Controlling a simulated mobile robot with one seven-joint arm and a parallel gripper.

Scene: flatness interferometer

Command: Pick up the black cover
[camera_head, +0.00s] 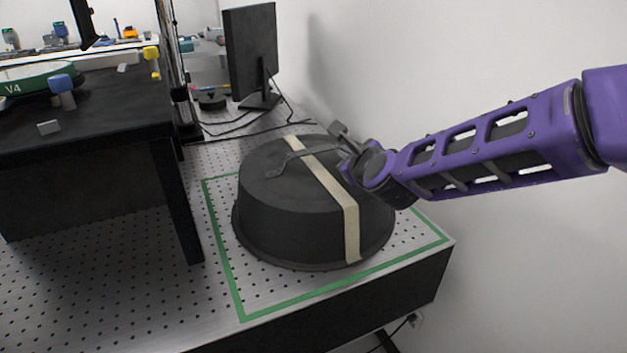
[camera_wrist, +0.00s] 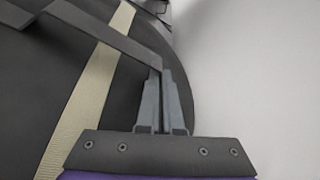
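The black cover (camera_head: 275,215) is a round dark drum with a flanged rim and a cream band across it. It sits upright on the perforated table inside a green outline. A flat dark handle (camera_head: 295,160) arches over its top and also shows in the wrist view (camera_wrist: 95,30). My gripper (camera_head: 340,138) is at the handle's right end, just above the cover's top. In the wrist view its two grey fingers (camera_wrist: 163,80) are close together at that end. I cannot tell whether the handle lies between them.
A green square outline (camera_head: 225,262) surrounds the cover on the table. A raised black bench (camera_head: 95,112) with a green-rimmed disc (camera_head: 45,73) stands to the left. A monitor (camera_head: 252,50) and cables are behind. A white wall (camera_head: 390,70) closes off the right. The front-left table is clear.

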